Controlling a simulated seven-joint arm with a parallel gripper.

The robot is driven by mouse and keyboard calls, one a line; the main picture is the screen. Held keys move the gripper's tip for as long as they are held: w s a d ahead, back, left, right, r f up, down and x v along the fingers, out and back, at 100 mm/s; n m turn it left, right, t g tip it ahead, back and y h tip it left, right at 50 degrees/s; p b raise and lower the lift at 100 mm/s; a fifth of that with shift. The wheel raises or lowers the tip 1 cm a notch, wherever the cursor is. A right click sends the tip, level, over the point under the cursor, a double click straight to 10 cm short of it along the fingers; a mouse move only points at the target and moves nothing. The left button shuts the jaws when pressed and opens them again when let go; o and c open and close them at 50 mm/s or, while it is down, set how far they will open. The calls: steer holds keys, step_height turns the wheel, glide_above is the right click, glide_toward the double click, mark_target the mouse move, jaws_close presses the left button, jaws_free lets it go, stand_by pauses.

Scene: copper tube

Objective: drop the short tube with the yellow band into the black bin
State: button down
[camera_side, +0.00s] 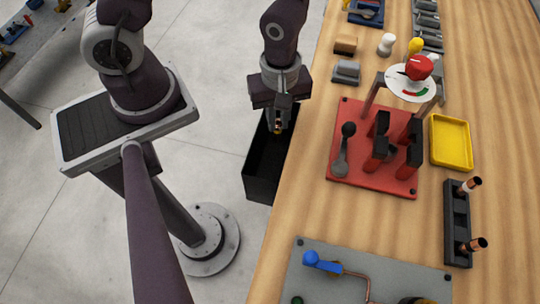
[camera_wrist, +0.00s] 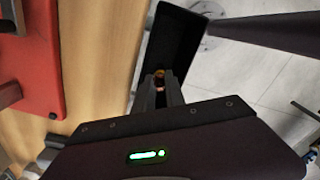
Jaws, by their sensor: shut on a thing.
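My gripper (camera_side: 278,124) is shut on the short tube with the yellow band (camera_side: 277,128), whose copper and yellow end shows between the fingertips. In the wrist view the tube (camera_wrist: 159,79) sits at the tips of my gripper (camera_wrist: 160,90). The black bin (camera_side: 262,180) stands beside the table's left edge, below the tabletop. My gripper and the tube are above the bin in the side view. In the wrist view the dark inside of the bin (camera_wrist: 178,40) lies behind the tube. Most of the tube is hidden by the fingers.
A red base (camera_side: 345,180) with dark upright blocks stands on the wooden table (camera_side: 300,215). A black rack (camera_side: 457,225) holds two copper tubes (camera_side: 474,184) at the right. A yellow tray (camera_side: 451,142) and a grey plate with a blue handle (camera_side: 320,262) are also there.

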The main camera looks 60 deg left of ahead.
steer(key=shift+f, duration=1.6)
steer(key=c, duration=1.3)
jaws_free()
steer(key=shift+r, duration=0.1)
step_height(320, 180, up, 7)
